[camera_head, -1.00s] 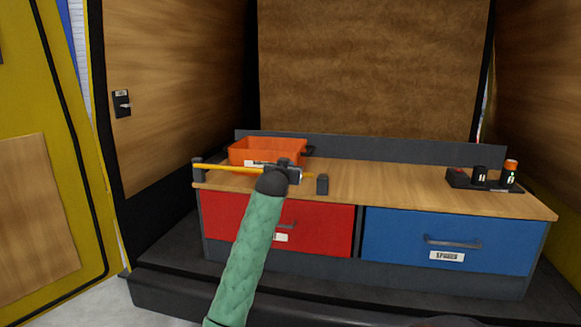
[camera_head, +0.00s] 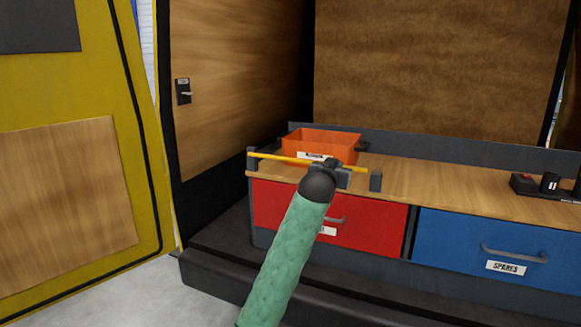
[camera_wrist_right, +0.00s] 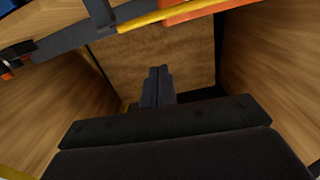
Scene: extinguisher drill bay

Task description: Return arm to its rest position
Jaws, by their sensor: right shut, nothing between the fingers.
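My right arm in its green sleeve reaches up from the bottom of the head view. Its dark gripper (camera_head: 343,175) is over the left part of the bench, in front of the yellow rod (camera_head: 285,157) in the picture. In the right wrist view the gripper's two fingers (camera_wrist_right: 158,86) are together with nothing between them. The yellow rod (camera_wrist_right: 160,16) crosses the top of that view, apart from the fingertips. My left gripper is not in view.
The rod lies between two dark posts, the right one (camera_head: 376,181) at the bench's front. An orange bin (camera_head: 350,147) stands behind. Below are a red drawer (camera_head: 375,235) and a blue drawer (camera_head: 460,262), both shut. A yellow door (camera_head: 80,90) stands at left.

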